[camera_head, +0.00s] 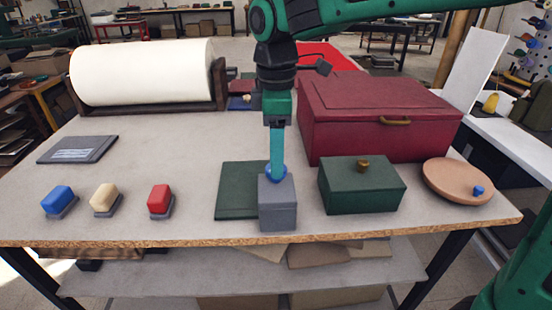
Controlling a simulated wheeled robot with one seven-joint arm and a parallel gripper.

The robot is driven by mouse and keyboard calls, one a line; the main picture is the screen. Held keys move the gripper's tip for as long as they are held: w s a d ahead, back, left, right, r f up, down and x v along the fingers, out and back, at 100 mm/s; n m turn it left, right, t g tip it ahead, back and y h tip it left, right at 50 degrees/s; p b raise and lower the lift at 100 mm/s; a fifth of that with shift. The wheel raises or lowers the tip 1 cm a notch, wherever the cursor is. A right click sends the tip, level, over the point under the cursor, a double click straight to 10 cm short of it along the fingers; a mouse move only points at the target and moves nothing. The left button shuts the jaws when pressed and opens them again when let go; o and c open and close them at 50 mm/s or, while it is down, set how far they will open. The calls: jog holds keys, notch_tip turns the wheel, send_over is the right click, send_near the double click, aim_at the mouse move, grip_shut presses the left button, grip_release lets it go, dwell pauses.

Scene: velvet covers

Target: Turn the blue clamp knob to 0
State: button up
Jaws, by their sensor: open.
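The blue clamp knob (269,173) shows as a small blue rim on top of a grey block (278,207) near the table's front edge. My gripper (277,172) points straight down right at the knob and covers most of it. Its jaws are open, but the narrow view of the fingers hides the gap and any contact with the knob. The knob's pointer and any scale marks cannot be made out. A dark green plate (233,190) lies flat behind and to the left of the grey block.
A green box (345,195) with a brass knob stands close on the right. A red chest (385,130) stands behind it. A round tan board (450,182) lies at far right. Blue (58,199), cream (104,197) and red (160,199) blocks sit left. A white roll (145,72) stands behind.

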notch_tip(320, 180, up, 9)
jog(key=shift+f, duration=0.15)
jog(key=shift+w, duration=0.1)
dwell(0.3)
notch_tip(320, 180, down, 11)
jog(key=m, duration=1.7)
jog(key=shift+m, duration=0.3)
jog(key=shift+c, duration=0.2)
jog(key=c, duration=1)
